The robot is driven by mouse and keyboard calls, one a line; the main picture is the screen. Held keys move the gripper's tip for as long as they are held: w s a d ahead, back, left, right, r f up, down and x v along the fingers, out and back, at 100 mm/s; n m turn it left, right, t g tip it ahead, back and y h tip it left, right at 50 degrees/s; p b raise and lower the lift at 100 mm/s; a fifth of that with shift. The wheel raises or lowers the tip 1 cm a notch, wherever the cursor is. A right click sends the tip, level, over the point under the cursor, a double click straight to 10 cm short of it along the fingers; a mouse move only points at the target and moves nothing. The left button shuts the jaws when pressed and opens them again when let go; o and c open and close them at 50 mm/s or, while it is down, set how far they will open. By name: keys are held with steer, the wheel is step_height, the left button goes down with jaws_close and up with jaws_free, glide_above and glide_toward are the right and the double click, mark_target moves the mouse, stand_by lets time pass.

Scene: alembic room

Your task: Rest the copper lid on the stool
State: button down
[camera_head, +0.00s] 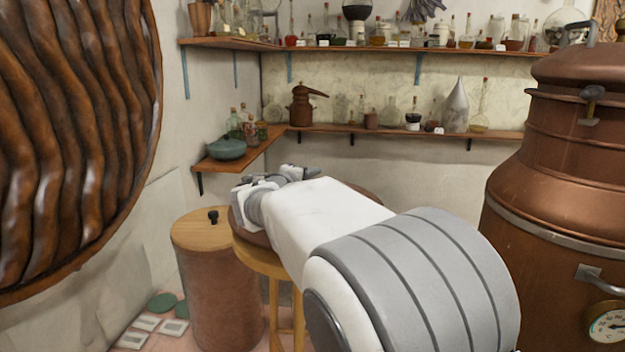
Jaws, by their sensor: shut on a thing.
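My gripper (284,177) is at the far end of my arm, over the stool in the middle of the view. A round reddish-brown disc, which looks like the copper lid (244,236), lies under the gripper, and my arm hides most of it. The stool (262,260) has a pale wooden top edge and legs below the disc. I cannot tell whether the disc rests on the stool or hangs just above it. The gripper is shut, apparently on the lid; its fingertips and the grip point are not clear.
A copper drum with a wooden top and black knob (208,285) stands close left of the stool. A large copper still (560,190) fills the right side. Wall shelves (330,128) with bottles run behind. A large ribbed brown round object (75,130) blocks the upper left. Green and white pieces lie on the floor.

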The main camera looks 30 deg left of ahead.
steer(key=shift+f+b, duration=0.65)
steer(key=shift+b, duration=0.4)
steer(key=shift+f+b, duration=0.25)
steer(key=shift+b, duration=0.15)
stand_by(0.7)
